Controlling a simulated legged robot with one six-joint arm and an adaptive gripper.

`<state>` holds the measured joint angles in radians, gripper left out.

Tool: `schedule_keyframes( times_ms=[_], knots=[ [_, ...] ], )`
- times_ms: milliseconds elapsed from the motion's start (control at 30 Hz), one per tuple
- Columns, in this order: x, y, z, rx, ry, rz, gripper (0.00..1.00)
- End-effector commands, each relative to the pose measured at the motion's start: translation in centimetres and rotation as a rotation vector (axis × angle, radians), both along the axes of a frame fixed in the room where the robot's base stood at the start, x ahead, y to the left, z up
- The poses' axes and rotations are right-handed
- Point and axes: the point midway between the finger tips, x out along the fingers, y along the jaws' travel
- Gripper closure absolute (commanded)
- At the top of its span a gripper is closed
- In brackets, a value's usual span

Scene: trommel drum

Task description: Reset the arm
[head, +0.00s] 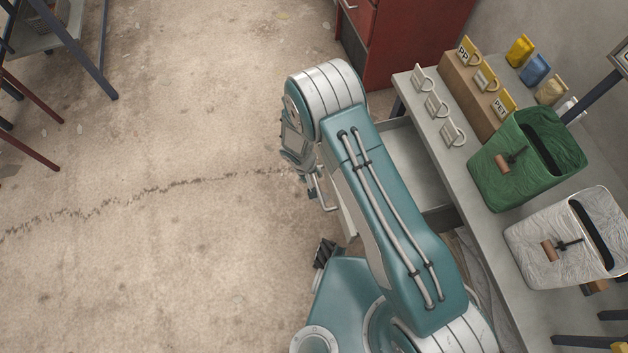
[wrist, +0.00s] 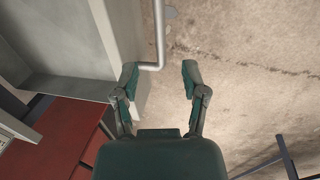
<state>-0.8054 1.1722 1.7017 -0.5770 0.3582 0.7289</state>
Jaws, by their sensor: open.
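My gripper (wrist: 159,78) is open in the wrist view, its two green-tipped fingers spread with nothing between them but floor. In the head view my gripper (head: 312,188) points down beside a pulled-out grey drawer (head: 415,165), with my arm bent above it. A metal bar handle (wrist: 159,30) runs along the drawer front just beyond the fingertips; its bent end lies near the left finger. I cannot tell whether they touch. The handle also shows in the head view (head: 325,200). My arm hides part of the drawer.
A grey workbench (head: 475,200) on the right holds a green bin (head: 525,160), a white bagged bin (head: 565,240), and labelled tags on a cardboard box (head: 475,95). A red cabinet (head: 410,45) stands behind. A blue-legged rack (head: 85,55) is far left. The cracked floor between is clear.

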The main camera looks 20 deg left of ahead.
Motion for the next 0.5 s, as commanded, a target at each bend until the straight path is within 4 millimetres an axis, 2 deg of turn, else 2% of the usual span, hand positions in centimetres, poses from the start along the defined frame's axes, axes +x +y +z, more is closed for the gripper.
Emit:
schedule_keyframes(
  times_ms=[100,200,500],
  knots=[
    [-0.1,0.3,1.6,0.002,-0.001,0.001,0.44],
    [-0.2,0.4,2.2,0.001,-0.001,0.000,0.44],
    [-0.3,0.4,2.4,0.000,0.000,0.001,0.44]
  ],
)
